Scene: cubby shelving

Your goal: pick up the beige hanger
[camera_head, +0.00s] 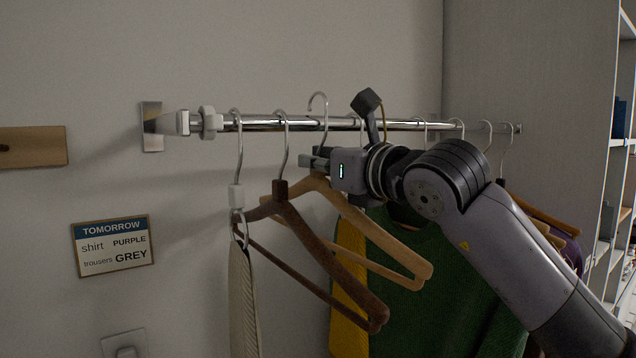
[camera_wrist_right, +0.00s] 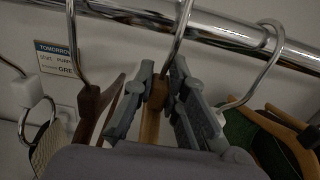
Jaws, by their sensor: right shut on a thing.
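The beige hanger (camera_head: 395,248) is light wood with a metal hook. My right gripper (camera_head: 312,161) is shut on its neck, just below the hook. The right wrist view shows the fingers (camera_wrist_right: 158,95) on either side of the beige hanger's neck (camera_wrist_right: 150,125). In the head view its hook top sits higher than the neighbouring hooks, above the rail (camera_head: 262,124). Whether the hook touches the rail I cannot tell. My gripper hides part of the neck. My left gripper is not in view.
A dark brown hanger (camera_head: 325,258) hangs close on the left, and a striped tie (camera_head: 243,300) hangs beyond it. Yellow (camera_head: 350,285) and green (camera_head: 440,300) garments hang behind and right. A sign (camera_head: 114,246) is on the wall. Shelving (camera_head: 620,150) stands at right.

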